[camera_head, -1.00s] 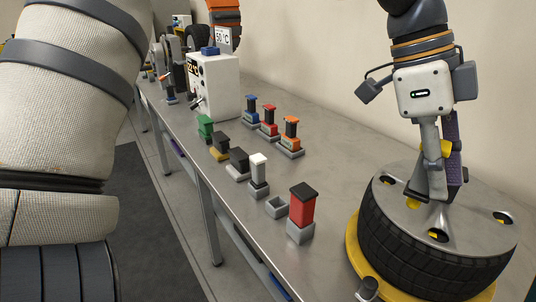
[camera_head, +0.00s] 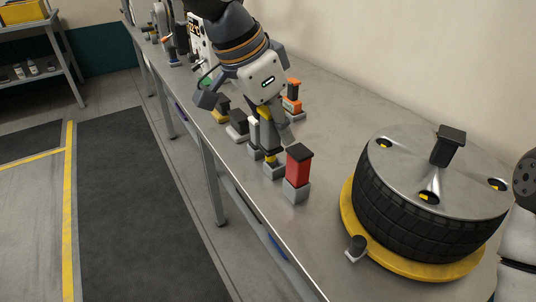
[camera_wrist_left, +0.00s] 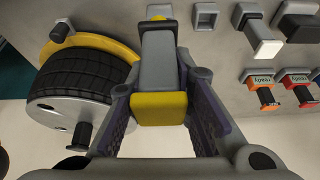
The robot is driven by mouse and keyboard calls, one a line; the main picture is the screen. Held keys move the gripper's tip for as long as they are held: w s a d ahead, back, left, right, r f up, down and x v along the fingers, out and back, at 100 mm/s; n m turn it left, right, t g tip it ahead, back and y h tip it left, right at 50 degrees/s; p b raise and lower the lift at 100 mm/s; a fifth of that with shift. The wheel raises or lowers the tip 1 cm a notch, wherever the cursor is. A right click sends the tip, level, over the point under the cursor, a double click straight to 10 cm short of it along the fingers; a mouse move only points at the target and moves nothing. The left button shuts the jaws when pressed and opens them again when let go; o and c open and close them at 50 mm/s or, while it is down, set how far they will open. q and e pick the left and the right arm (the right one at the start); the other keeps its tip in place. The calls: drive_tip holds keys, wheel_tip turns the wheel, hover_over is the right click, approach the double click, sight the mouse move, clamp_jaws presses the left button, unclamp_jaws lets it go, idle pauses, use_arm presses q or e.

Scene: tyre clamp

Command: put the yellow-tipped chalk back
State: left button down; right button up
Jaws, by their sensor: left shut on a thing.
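My left gripper (camera_head: 265,128) is shut on the yellow-tipped chalk, a dark grey block (camera_wrist_left: 158,60) with a yellow end (camera_wrist_left: 158,108) near the camera. It holds the chalk pointing down over the row of holders on the bench. A yellow tip (camera_head: 270,158) shows just above the empty square holder (camera_head: 275,172). The gap's height is hard to tell. My right gripper is not in view.
A red block (camera_head: 298,165) in its holder stands close on the right of the empty one. The tyre (camera_head: 420,220) sits on a yellow ring at the right. Bench front edge is near.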

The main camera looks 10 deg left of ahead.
use_arm(q)
drive_tip(key=shift+w+a+f+b, duration=0.2)
drive_tip(key=shift+w+f+b, duration=0.05)
drive_tip(key=shift+w+f, duration=1.6)
drive_tip(key=shift+w+a+f+b, duration=0.25)
drive_tip(key=shift+w+f+b, duration=0.05)
drive_tip(key=shift+w+f, duration=1.55)
drive_tip(key=shift+w+a+f+b, duration=0.25)
drive_tip(key=shift+w+f, duration=1.35)
drive_tip(key=shift+f, duration=0.45)
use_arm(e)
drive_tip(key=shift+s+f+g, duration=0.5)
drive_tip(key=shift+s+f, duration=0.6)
use_arm(q)
drive_tip(key=shift+d+f, duration=0.1)
drive_tip(key=shift+f, duration=0.3)
drive_tip(key=c, duration=1.4)
unclamp_jaws()
